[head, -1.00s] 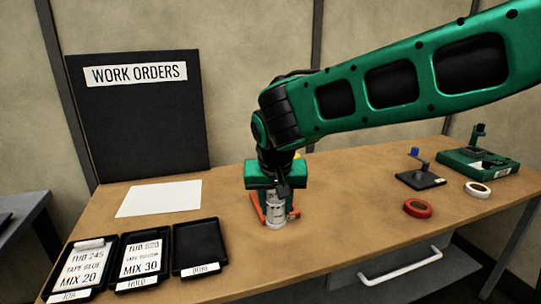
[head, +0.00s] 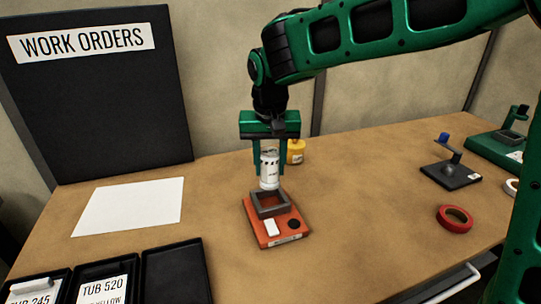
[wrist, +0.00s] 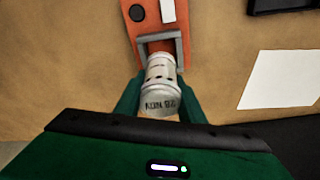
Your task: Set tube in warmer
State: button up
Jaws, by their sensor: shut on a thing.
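My gripper (head: 270,165) is shut on a white tube (head: 270,172) with dark printing, held upright between the green fingers. The tube also shows in the wrist view (wrist: 160,84), between the fingertips. The warmer (head: 262,236) is an orange-red base with a grey square socket (head: 270,204), a white block and a dark round knob on top. In the head view the tube's lower end is at the back edge of the socket; I cannot tell whether it is above the opening or behind it. In the wrist view the socket (wrist: 162,38) lies just beyond the tube.
A yellow container (head: 296,151) stands behind the gripper. A red tape roll (head: 455,219) and a small black stand (head: 450,174) are at the right. A white sheet (head: 129,206) and black trays (head: 176,272) lie at the left. Table around the warmer is clear.

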aim_at(270, 185)
jog(key=shift+w+a+f, duration=0.1)
jog(key=shift+a+f, duration=0.05)
jog(key=shift+f, duration=3.25)
jog(key=shift+f, duration=0.2)
